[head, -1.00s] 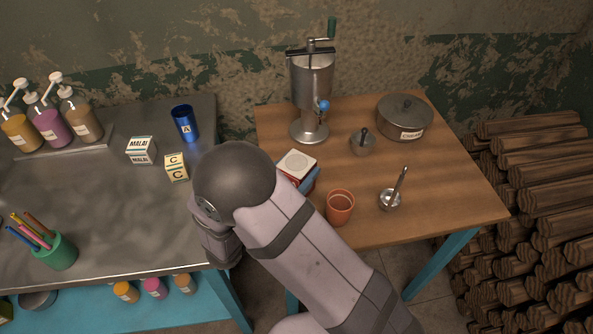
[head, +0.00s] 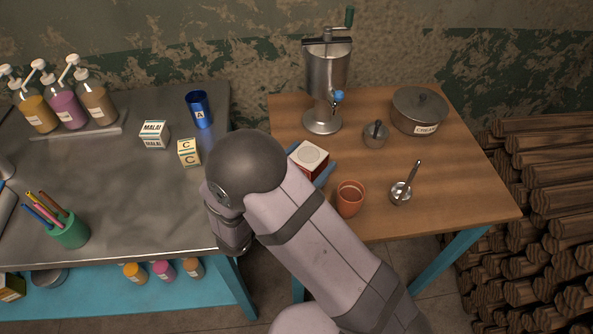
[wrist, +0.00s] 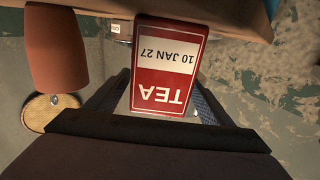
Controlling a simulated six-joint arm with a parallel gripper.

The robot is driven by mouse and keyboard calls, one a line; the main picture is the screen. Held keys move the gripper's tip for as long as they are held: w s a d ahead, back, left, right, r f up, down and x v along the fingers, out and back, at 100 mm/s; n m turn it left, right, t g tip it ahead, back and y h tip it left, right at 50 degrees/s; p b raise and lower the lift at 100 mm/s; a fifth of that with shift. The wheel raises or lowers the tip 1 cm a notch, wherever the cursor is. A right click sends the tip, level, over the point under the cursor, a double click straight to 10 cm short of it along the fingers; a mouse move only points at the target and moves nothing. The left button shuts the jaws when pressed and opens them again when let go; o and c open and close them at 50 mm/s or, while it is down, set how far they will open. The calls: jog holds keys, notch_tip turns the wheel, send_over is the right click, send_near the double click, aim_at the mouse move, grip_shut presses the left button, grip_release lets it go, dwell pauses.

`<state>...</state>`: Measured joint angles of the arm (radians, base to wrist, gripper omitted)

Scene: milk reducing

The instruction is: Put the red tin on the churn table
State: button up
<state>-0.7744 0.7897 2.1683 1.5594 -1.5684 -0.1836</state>
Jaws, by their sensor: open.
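The red tin (head: 309,158) with a pale round mark on its top stands at the left edge of the wooden churn table (head: 445,185). The wrist view shows its label, upside down, reading TEA 10 JAN 27 (wrist: 162,98). My gripper (head: 308,163) is open, with one blue finger on each side of the tin. In the wrist view gaps show beside the fingers, and I cannot tell whether either touches the tin. My forearm hides part of the table's left edge. The metal churn (head: 325,85) stands behind the tin.
A terracotta cup (head: 350,199) stands close to the right of the tin. A small lidded pot (head: 376,135), a bowl with a spoon (head: 400,192) and a large lidded pot (head: 419,110) stand farther right. Cartons marked MALAI (head: 154,135) and C (head: 189,152) stand on the metal counter (head: 110,185).

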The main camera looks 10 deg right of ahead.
jog(key=shift+s+a, duration=0.2)
jog(key=shift+a, duration=0.05)
jog(key=b+v, duration=0.2)
jog(key=v, duration=0.9)
jog(key=shift+s, duration=0.15)
jog(key=shift+a+r, duration=0.1)
jog(key=w+a+r+n+g+y+p, duration=0.25)
jog(key=w+r+n+y+p, duration=0.35)
jog(key=w+r+y+p, duration=0.7)
jog(key=s+d+r+n+g+p, duration=0.1)
jog(key=s+d+r+g+p, duration=0.3)
jog(key=s+d+p, duration=0.4)
jog(key=s+d+r+n+g+p, duration=0.2)
jog(key=s+d+r+g+p, duration=0.3)
jog(key=s, duration=1)
jog(key=d+g+p, duration=0.1)
jog(key=d+p, duration=0.1)
jog(key=d, duration=0.1)
jog(key=shift+s+p, duration=0.3)
jog(key=shift+p, duration=0.1)
